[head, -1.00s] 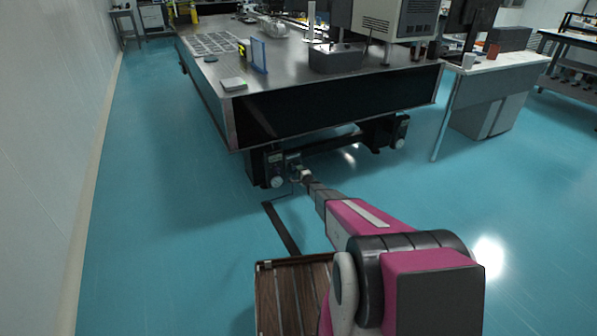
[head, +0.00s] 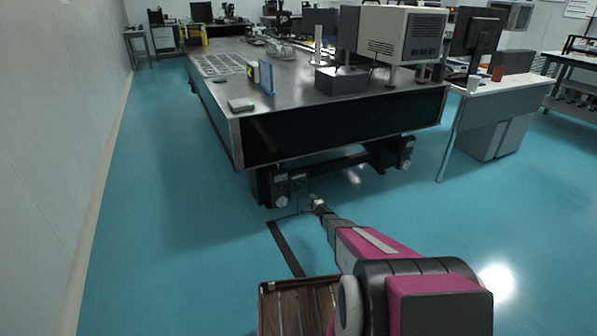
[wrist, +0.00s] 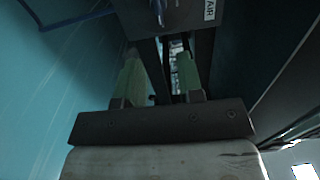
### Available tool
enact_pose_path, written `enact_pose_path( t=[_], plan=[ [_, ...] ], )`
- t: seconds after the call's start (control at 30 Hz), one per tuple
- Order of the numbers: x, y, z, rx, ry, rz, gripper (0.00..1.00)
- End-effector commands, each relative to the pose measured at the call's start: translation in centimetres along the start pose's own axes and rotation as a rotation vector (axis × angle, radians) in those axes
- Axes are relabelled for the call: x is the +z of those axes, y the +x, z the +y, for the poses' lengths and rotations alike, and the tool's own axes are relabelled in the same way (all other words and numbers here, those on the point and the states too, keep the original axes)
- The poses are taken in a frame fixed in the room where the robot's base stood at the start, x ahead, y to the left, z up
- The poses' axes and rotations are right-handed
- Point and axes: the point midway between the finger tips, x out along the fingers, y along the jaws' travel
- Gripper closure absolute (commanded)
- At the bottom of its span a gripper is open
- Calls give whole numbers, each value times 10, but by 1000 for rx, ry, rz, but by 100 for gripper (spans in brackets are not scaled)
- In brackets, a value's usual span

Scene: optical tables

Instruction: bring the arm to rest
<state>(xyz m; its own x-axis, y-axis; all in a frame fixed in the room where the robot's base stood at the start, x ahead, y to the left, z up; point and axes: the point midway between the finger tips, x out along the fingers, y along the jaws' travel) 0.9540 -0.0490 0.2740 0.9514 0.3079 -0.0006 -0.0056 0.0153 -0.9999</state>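My arm reaches forward low over the floor in the head view. My gripper (head: 314,199) is at its far end, in front of the underside of the big optical table (head: 340,128). In the wrist view the two pale green fingers of my gripper (wrist: 159,62) stand apart with a gap between them, and I see nothing held. Ahead of the fingertips is a dark panel with a white "AIR" label (wrist: 209,10) and a small blue-grey lever or fitting (wrist: 158,10). I cannot tell how far the fingertips are from it.
A box with a round pale knob (head: 281,202) hangs under the table's near left corner. A dark strip (head: 285,248) lies on the blue floor. A white side table (head: 505,88) stands at the right. Open floor lies left and right of my arm.

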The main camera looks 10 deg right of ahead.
Motion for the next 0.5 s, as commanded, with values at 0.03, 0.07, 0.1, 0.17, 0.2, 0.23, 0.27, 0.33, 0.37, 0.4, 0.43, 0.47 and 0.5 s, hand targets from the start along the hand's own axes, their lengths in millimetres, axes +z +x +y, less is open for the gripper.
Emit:
enact_pose_path(
  t=[0.03,0.07,0.1,0.17,0.2,0.23,0.27,0.33,0.37,0.4,0.43,0.47,0.5],
  plan=[
    [0,-1,-1,2,-3,3,66],
    [0,-1,-3,6,-8,7,66],
    [1,-3,-7,15,-20,16,66],
    [1,-7,-16,38,-53,38,66],
    [1,-11,-25,61,-83,57,66],
    [2,-15,-32,83,-110,75,66],
    [2,-20,-39,108,-140,93,66],
    [3,-32,-57,183,-220,137,66],
    [3,-39,-66,220,-257,155,66],
    [4,-48,-76,273,-305,175,66],
    [6,-56,-84,314,-342,187,66],
    [7,-64,-93,358,-379,197,66],
    [10,-75,-103,419,-427,205,66]
  ],
)
